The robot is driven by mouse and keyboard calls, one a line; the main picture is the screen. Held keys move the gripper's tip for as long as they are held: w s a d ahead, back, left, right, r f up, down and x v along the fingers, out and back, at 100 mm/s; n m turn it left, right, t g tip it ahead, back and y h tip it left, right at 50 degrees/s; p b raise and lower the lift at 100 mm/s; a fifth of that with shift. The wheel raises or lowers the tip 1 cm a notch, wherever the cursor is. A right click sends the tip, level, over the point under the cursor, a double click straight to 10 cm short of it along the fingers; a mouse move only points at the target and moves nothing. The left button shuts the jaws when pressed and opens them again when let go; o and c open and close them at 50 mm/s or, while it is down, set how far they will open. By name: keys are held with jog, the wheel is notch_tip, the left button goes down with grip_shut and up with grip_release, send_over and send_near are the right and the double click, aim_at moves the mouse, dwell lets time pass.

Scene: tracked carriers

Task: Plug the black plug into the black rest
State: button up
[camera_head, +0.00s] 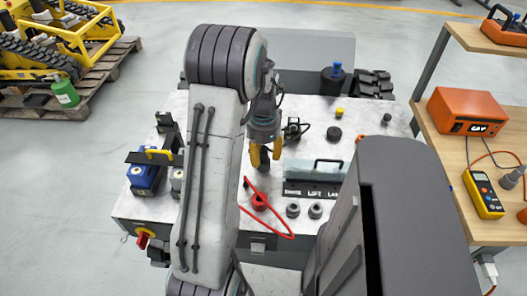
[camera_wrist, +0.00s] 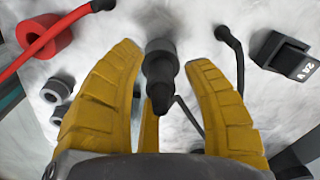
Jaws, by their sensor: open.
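My gripper (camera_wrist: 165,75) is open, its yellow fingers spread on either side of a dark plug-shaped piece, which I take for the black plug (camera_wrist: 160,68). The plug's tapered end points towards the wrist camera; I see no finger touching it. In the head view my gripper (camera_head: 264,155) points down over the grey worktop, and the plug is hidden there. Two dark grey rings (camera_head: 293,210) (camera_head: 315,210) stand on the worktop's front part; they also show at the left of the wrist view (camera_wrist: 57,90). I cannot tell which piece is the black rest.
A black panel (camera_head: 300,189) marked LIFT is right of my gripper. A black cable (camera_wrist: 238,60) runs beside the right finger. A blue box (camera_head: 143,178) stands at the left edge.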

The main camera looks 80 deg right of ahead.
aim_at(264, 147)
notch_tip(264, 147, up, 12)
dwell(0.6)
dwell(0.7)
jog(key=n, duration=0.2)
jog(key=shift+d+n, duration=0.3)
jog(key=shift+d, duration=0.05)
jog(key=w+a+f+n, duration=0.1)
jog(key=a+f+n, duration=0.4)
jog(key=a+n, duration=0.15)
jog(key=w+a+r+n+t+p, duration=0.1)
jog(key=w+a+r+n, duration=0.2)
jog(key=w+a+n, duration=0.3)
jog(key=w+a+r+n+t+p, duration=0.1)
jog(key=w+a+r+n, duration=0.3)
jog(key=a, duration=1.2)
jog(key=w+a+r+n+t+p, duration=0.1)
jog(key=w+a+r+n, duration=0.3)
jog(key=w+a+n, duration=0.6)
jog(key=shift+a, duration=0.9)
